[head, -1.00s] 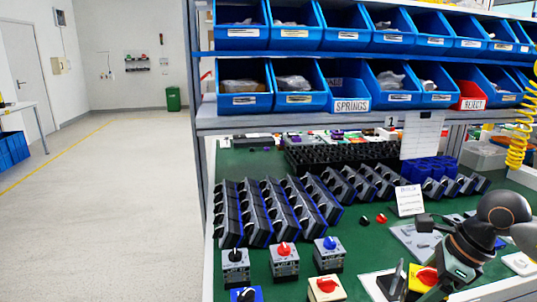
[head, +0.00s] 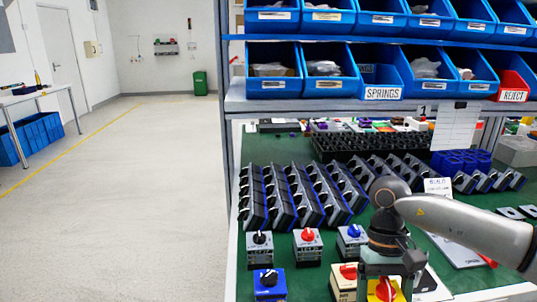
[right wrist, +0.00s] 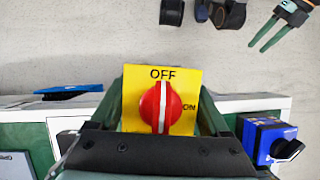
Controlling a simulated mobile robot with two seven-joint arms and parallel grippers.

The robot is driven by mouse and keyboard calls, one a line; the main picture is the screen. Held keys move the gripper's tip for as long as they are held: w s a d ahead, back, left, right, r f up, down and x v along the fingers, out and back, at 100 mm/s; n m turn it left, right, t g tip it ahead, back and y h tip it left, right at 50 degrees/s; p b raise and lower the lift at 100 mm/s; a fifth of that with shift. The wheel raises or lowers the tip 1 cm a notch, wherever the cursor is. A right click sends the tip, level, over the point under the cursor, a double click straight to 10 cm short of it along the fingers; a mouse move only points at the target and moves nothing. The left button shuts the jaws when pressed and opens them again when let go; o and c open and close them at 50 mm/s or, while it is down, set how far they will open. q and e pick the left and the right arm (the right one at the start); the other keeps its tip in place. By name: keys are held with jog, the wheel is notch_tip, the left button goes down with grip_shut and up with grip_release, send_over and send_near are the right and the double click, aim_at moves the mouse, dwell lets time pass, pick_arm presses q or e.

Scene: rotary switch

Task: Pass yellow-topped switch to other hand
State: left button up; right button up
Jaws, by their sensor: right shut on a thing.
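The yellow-topped switch (head: 385,290) has a red rotary knob and shows at the bottom edge of the head view. My right gripper (head: 390,280) is shut on it from above. In the right wrist view the switch (right wrist: 160,100) faces the camera, marked OFF and ON, with a green finger on either side. Its lower body is hidden. My left gripper (right wrist: 280,30) shows at the top right of the right wrist view, apart from the switch, its two green fingers spread and empty. The head view does not show the left gripper.
A blue-topped switch (head: 269,284) with a black knob and a cream-topped switch (head: 345,277) stand near the front of the green bench. Grey switches (head: 307,246) stand behind them, before rows of black parts (head: 300,195). Open floor (head: 150,200) lies left.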

jog(key=shift+n, duration=0.4)
jog(key=r+p, duration=0.2)
jog(key=p, duration=0.1)
jog(key=s+r+p, duration=0.1)
jog(key=r+p, duration=0.1)
jog(key=shift+s+a+r+p, duration=0.15)
jog(key=shift+r+p, duration=0.25)
pick_arm(q)
jog(key=s+a+r+p, duration=0.1)
jog(key=a+r+p, duration=0.2)
jog(key=r+p, duration=0.7)
jog(key=shift+s+r+n+y, duration=0.25)
jog(key=shift+r+n+y, duration=0.15)
jog(key=shift+r, duration=0.5)
pick_arm(e)
notch_tip(320, 180, up, 8)
jog(key=s, duration=0.2)
jog(key=shift+s+r, duration=0.2)
jog(key=shift+s, duration=0.1)
